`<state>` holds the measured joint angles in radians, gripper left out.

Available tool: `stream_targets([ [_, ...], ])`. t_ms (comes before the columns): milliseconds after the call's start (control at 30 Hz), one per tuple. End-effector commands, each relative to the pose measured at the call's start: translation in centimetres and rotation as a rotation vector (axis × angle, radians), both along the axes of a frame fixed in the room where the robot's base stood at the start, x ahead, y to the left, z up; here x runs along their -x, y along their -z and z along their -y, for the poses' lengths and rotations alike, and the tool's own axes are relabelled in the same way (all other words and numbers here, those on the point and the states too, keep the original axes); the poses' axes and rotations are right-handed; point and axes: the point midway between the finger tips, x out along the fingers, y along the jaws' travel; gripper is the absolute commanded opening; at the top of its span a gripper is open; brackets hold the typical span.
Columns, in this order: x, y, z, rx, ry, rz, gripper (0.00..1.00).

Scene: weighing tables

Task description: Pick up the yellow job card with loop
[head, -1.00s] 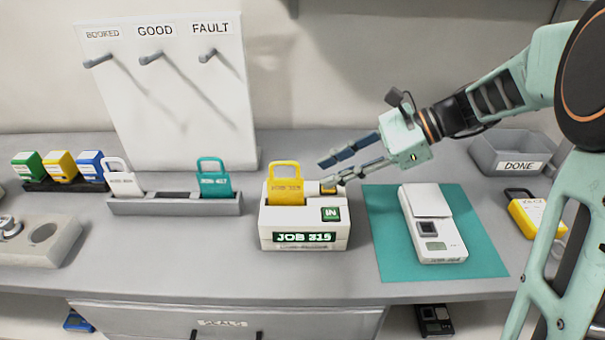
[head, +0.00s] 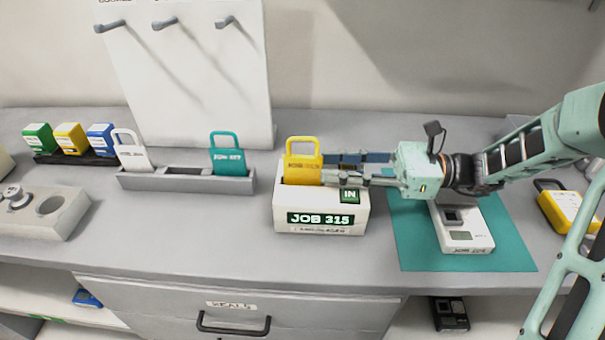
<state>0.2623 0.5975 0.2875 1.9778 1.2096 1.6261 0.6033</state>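The yellow job card with its loop (head: 303,162) stands upright in the slot of the white box marked JOB 315 (head: 290,205). Its loop sticks up at the top, and its lower end is hidden in the box. My gripper (head: 326,169) reaches in from the right, just above the box. Its two fingers are apart, one farther back and one nearer. The fingertips are at the card's right edge; I cannot tell whether they touch it.
A white card and a teal card (head: 229,158) stand in a grey rack (head: 187,181) at left. A white scale (head: 466,238) lies on a teal mat (head: 415,252) at right. A yellow tag (head: 566,212) lies farther right. A pegboard (head: 200,80) stands behind.

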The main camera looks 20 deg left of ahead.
Motion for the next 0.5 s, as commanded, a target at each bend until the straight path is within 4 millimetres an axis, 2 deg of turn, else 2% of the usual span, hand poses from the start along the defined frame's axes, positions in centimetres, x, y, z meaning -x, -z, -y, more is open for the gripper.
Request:
stream_targets([
  [267, 1.2, -0.1, -2.2, 0.002, -0.002, 0.002, 0.26],
  [500, 2.5, -0.2, -5.3, 0.002, -0.001, 0.002, 0.26],
])
